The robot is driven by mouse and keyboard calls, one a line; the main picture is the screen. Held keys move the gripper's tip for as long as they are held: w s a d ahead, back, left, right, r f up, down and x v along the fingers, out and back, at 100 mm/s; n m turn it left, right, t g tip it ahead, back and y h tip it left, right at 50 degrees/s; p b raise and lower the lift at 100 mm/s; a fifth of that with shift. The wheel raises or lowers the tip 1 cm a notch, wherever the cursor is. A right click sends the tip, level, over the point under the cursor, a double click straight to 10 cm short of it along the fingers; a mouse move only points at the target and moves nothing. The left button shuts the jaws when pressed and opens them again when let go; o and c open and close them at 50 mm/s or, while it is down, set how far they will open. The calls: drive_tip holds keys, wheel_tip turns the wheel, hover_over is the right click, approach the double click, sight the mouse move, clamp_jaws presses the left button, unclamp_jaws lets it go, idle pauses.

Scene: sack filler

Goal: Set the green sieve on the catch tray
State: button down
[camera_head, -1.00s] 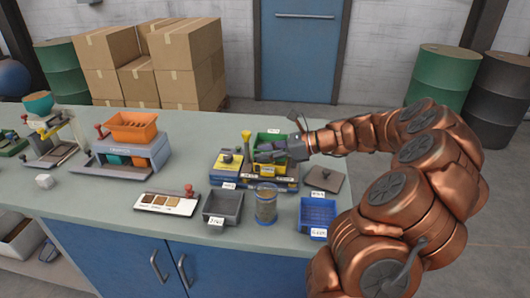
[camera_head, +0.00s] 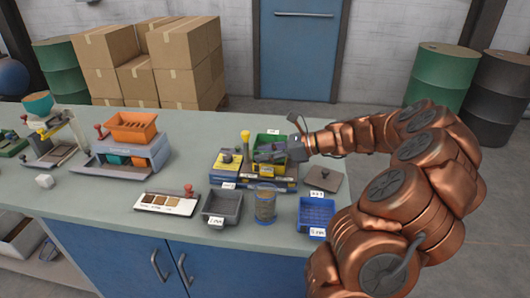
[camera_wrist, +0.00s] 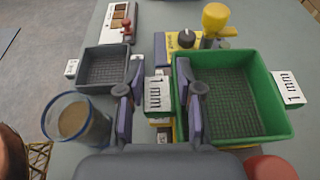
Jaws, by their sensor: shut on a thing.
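The green sieve (camera_head: 270,138) is an open box with a dark mesh floor and white 1 mm tags. It is at the blue and yellow machine (camera_head: 285,184) in the head view and fills the right of the wrist view (camera_wrist: 282,115). My gripper (camera_wrist: 158,92) is shut on the sieve's left side in the wrist view, its fingers on either side of the tagged part. In the head view my gripper (camera_head: 270,153) covers the sieve's near side. Whether the sieve rests on something or hangs just above it is hidden. I cannot identify the catch tray with certainty.
A grey mesh box (camera_head: 222,206), a jar of grain (camera_head: 265,204) and a blue mesh box (camera_head: 317,214) stand along the front edge. A yellow post (camera_head: 246,140) rises close beside the sieve. A flat brown lid (camera_head: 323,179) lies to the right.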

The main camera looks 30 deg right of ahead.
drive_tip(key=shift+f+p, duration=0.55)
idle(1.4)
drive_tip(key=c, duration=0.7)
unclamp_jaws()
drive_tip(key=o, duration=0.4)
drive_tip(key=shift+r, duration=0.1)
drive_tip(key=shift+r+p, duration=3.25)
drive_tip(key=shift+r, duration=0.7)
drive_tip(key=shift+a, duration=0.1)
